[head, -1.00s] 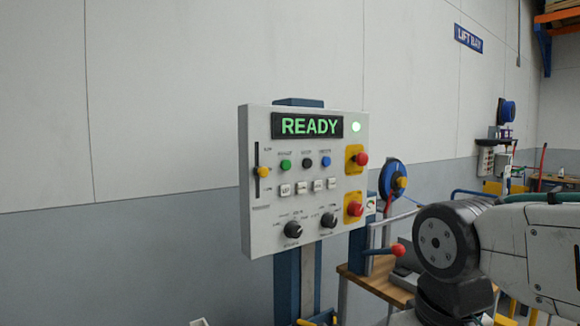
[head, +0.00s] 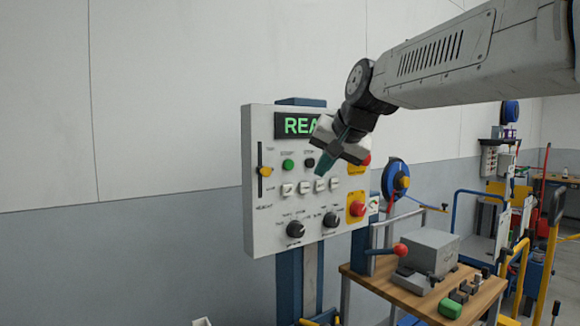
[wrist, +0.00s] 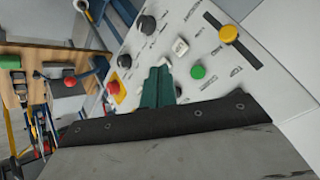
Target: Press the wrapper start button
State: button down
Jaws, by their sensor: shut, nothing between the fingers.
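The control panel (head: 262,220) is a light grey box on a blue post. Its green button (head: 288,165), under a label that reads START, is at the upper left of the panel face. It also shows in the wrist view (wrist: 198,72), just right of my fingertips. A black button (head: 309,162) sits to its right. My gripper (head: 322,171) is shut and empty in front of the panel, to the right of the green button. Its teal fingers also show in the wrist view (wrist: 158,82). My gripper hides part of the display (head: 298,125), leaving "REA", and the blue button.
A yellow slider (head: 265,171) is at the panel's left, with white keys and black knobs (head: 296,229) lower down. Red emergency-type buttons (head: 358,208) are at the right. A wooden bench (head: 385,287) with a grey box stands to the right.

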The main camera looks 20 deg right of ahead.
jog(key=shift+w, duration=0.1)
send_near(291, 170)
jog(key=shift+w+a+f, duration=0.1)
jog(key=shift+w+f, duration=0.35)
jog(key=shift+f, duration=0.3)
jog(key=shift+w+a+f, duration=0.1)
jog(key=shift+w+f, duration=0.35)
jog(key=shift+f, duration=0.35)
jog(key=shift+w+f, duration=0.45)
jog(key=shift+f, duration=0.3)
dwell(0.4)
jog(key=shift+w+a, duration=0.15)
jog(key=shift+w, duration=0.25)
jog(key=shift+w+a, duration=0.15)
jog(key=shift+w, duration=0.3)
dwell(0.6)
dwell(0.3)
jog(key=shift+s+d, duration=0.3)
jog(key=shift+s, duration=0.55)
